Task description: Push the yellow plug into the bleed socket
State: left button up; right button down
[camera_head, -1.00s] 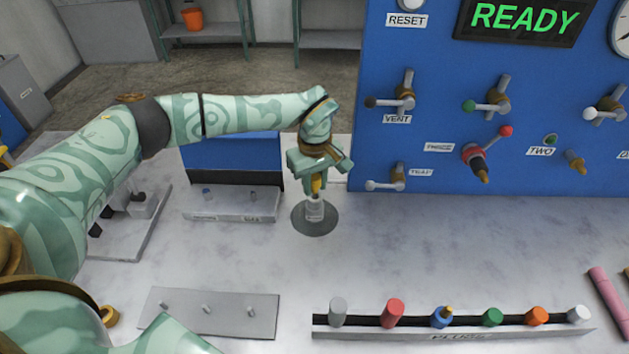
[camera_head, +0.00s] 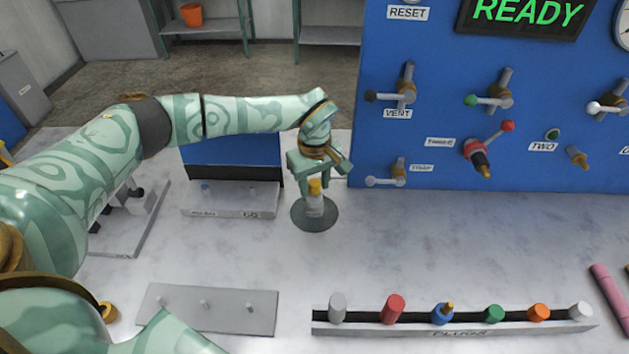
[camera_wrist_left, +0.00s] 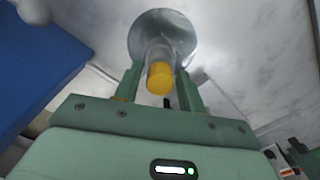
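The yellow plug (camera_head: 315,187) stands upright in the top of a short pale socket with a label too small to read. The socket (camera_head: 315,208) rises from a round grey disc (camera_head: 302,223) on the bench. My left gripper (camera_head: 313,180) is directly above, pointing down, with its fingers apart on either side of the plug. In the left wrist view the yellow plug (camera_wrist_left: 160,77) shows between the two green fingers, with gaps beside it. How deep the plug sits cannot be told. My right gripper is not in view.
A plug rack (camera_head: 390,330) with several coloured plugs lies at the front. A blue panel (camera_head: 440,130) with valves and a READY display (camera_head: 525,12) stands behind right. A flat grey plate (camera_head: 225,312) lies front left. The bench right of the disc is clear.

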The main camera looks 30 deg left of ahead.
aim_at(314, 182)
pick_arm(q)
jog(key=shift+o, duration=0.4)
jog(key=shift+r, duration=0.1)
jog(key=shift+r, duration=0.4)
notch_tip(314, 182, up, 15)
jog(key=p, duration=0.3)
jog(key=shift+r, duration=0.15)
